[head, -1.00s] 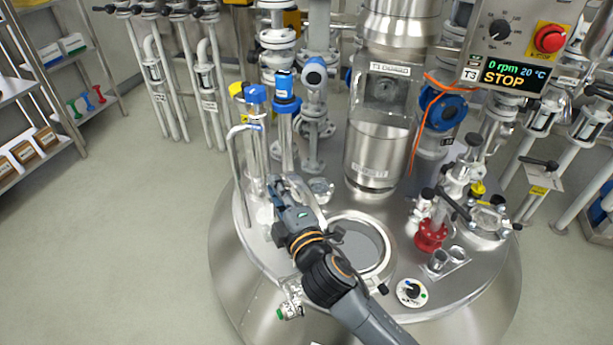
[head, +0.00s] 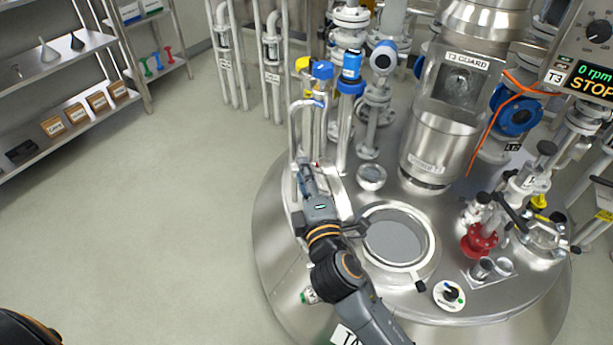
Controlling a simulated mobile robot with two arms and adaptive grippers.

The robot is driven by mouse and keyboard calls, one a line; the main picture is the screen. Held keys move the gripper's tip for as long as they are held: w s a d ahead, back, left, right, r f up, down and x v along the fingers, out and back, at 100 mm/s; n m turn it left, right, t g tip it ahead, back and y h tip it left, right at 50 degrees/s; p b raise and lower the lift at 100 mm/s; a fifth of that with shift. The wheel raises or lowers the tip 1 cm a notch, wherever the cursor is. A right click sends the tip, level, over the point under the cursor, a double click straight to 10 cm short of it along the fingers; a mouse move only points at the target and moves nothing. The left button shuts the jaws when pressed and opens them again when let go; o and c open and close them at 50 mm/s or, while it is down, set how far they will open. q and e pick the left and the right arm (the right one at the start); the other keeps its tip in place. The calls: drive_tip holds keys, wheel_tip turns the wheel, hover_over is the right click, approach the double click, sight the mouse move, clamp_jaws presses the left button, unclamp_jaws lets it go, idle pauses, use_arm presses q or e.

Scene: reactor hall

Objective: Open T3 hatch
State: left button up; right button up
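The T3 hatch is a round metal ring (head: 432,257) on top of the steel vessel, with a flat grey disc (head: 394,238) inside it. I cannot tell whether that disc is a closed cover or the inside seen through an opening. A small black knob (head: 420,286) sits at its front rim. My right gripper (head: 308,176) is left of the ring, above the vessel top near the upright pipes. Its fingers are seen from behind, so their opening and any contact are hidden. My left gripper is out of view; a dark part of mine shows at the lower left.
A steel cylinder labelled T3 GUARD (head: 430,145) stands behind the hatch. Blue-capped pipes (head: 350,100) rise behind my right gripper. The T3 panel (head: 590,78) reads STOP. Floor at left is clear.

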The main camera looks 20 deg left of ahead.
drive_tip(key=shift+d+f, duration=0.1)
drive_tip(key=shift+f, duration=0.1)
drive_tip(key=shift+s+d, duration=0.15)
drive_tip(key=v, duration=1.1)
drive_tip(key=shift+s, duration=0.3)
drive_tip(key=shift+d, duration=0.1)
